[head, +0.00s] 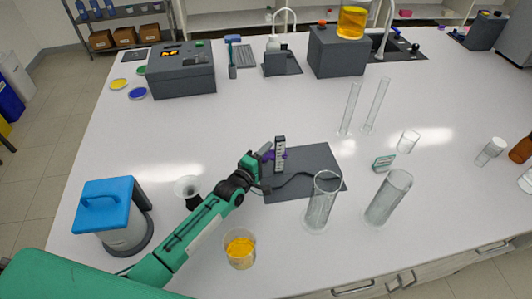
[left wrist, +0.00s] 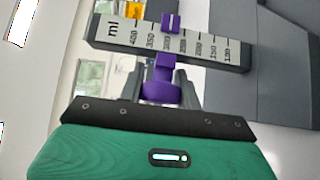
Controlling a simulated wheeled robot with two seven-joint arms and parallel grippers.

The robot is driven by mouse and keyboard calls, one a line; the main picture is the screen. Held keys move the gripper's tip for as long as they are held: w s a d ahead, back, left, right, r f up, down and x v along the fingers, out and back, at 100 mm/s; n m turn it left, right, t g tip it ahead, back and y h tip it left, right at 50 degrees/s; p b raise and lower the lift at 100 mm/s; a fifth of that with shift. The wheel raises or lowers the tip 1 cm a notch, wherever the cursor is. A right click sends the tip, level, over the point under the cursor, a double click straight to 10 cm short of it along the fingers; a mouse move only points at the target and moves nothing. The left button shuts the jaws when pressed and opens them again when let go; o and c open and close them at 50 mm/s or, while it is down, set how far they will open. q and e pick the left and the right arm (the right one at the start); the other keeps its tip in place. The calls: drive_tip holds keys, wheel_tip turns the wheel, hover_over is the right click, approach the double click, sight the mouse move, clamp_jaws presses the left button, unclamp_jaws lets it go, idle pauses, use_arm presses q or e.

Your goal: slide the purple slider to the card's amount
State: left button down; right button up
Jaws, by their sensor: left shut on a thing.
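The purple slider (head: 268,155) is on an upright scale post (head: 280,146) that stands on a dark mat (head: 318,160). In the left wrist view the scale (left wrist: 215,55) is marked in ml from 100 to 400. The slider's white-lined pointer (left wrist: 171,22) sits about at the 300 mark. My left gripper (head: 262,159) is shut on the slider's purple knob (left wrist: 160,92), with a finger on each side. My right gripper is not in view.
Two clear cylinders (head: 322,203) (head: 388,198) stand near the mat's front right. A beaker of orange liquid (head: 239,250) and a blue-lidded device (head: 108,210) stand in front and left. A dark cable crosses the mat. The table behind the post is mostly clear.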

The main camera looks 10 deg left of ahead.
use_arm(q)
drive_tip(key=shift+f+b, duration=1.65)
drive_tip(key=shift+f, duration=0.2)
drive_tip(key=shift+r, duration=0.1)
drive_tip(key=c, duration=1)
unclamp_jaws()
drive_tip(key=shift+s+a, duration=0.2)
drive_tip(key=shift+s, duration=0.3)
drive_tip(key=b+v, duration=0.2)
drive_tip(key=v, duration=0.3)
drive_tip(key=shift+s+a, duration=0.15)
drive_tip(key=shift+s, duration=0.2)
drive_tip(key=shift+s+a, duration=0.15)
drive_tip(key=shift+s, duration=0.25)
